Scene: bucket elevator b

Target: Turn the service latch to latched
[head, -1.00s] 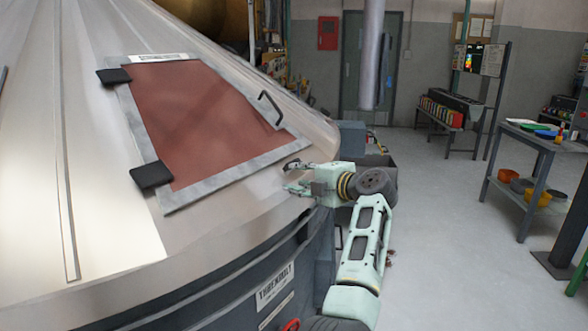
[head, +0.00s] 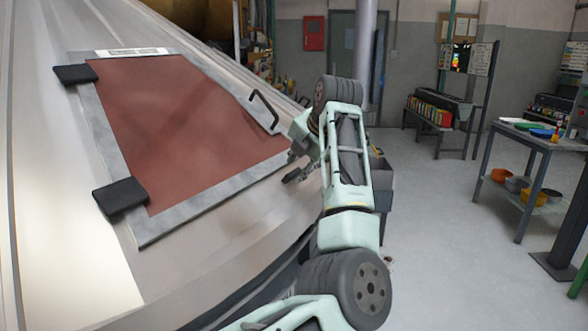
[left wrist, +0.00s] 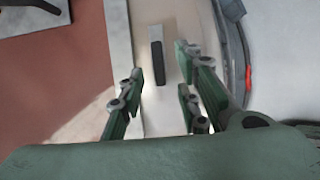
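In the left wrist view, a small upright bar with a grey top and a dark lower part (left wrist: 158,62), which looks like the service latch, stands on the pale metal beside the hatch frame. The fingers of my left gripper (left wrist: 160,88) are spread, one on either side of the bar's line. I cannot tell whether they reach around it; no contact shows. In the head view my left gripper (head: 297,163) is by the right edge of the red hatch (head: 185,130), partly hidden by my arm. The latch cannot be made out there. My right gripper is not in view.
The hatch has a black handle (head: 264,108) close to my gripper and two black pads on its left side. The sloped metal cone (head: 55,240) fills the left. A workbench (head: 530,140) with bowls stands at the right. Open floor (head: 440,230) lies between.

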